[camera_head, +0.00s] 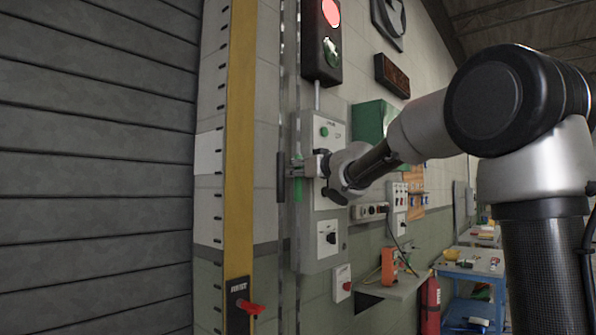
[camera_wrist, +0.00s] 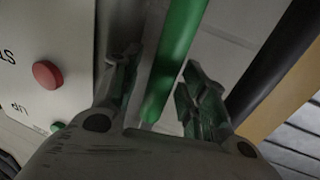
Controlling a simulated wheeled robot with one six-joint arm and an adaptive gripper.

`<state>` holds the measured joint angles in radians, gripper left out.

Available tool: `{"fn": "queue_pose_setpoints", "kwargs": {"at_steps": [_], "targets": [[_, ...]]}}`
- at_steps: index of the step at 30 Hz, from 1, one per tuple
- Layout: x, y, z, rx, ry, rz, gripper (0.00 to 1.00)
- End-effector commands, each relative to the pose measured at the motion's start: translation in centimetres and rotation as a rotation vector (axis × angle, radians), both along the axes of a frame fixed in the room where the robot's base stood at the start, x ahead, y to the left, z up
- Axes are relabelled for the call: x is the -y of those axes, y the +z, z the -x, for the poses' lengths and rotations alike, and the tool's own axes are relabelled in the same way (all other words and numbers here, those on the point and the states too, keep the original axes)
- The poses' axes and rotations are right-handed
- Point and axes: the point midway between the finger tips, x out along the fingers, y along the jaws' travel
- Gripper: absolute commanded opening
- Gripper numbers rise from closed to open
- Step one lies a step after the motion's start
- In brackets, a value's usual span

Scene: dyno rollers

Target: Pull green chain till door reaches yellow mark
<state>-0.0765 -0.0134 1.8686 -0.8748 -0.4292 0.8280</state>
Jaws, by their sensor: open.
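The green chain shows as a smooth green strand in the wrist view (camera_wrist: 177,60), running between the two open fingers of my gripper (camera_wrist: 160,80). The fingers are apart on either side of it and not closed on it. In the head view, a short piece of the green strand (camera_head: 298,188) shows at my gripper (camera_head: 296,166); the rest is hard to follow. The grey slatted door (camera_head: 100,150) fills the left side; its bottom edge is out of view. A yellow vertical strip (camera_head: 240,150) stands beside it; I cannot make out a separate yellow mark.
A dark strand or bar (camera_head: 281,178) hangs left of the green one and also shows in the wrist view (camera_wrist: 272,62). A grey control box (camera_head: 322,255) with buttons is close behind my gripper. A red lever (camera_head: 251,308) sits low on the yellow strip.

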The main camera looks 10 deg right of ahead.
Motion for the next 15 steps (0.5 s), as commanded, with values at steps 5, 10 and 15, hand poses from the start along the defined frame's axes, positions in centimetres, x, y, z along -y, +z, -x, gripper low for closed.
{"fn": "queue_pose_setpoints", "kwargs": {"at_steps": [5,10,15], "targets": [[0.01,0.00,0.00,0.000,0.000,0.000,0.43],[0.02,-0.01,0.00,0.000,0.000,0.000,0.14],[0.04,-0.01,0.01,0.000,0.000,0.000,0.00]]}}
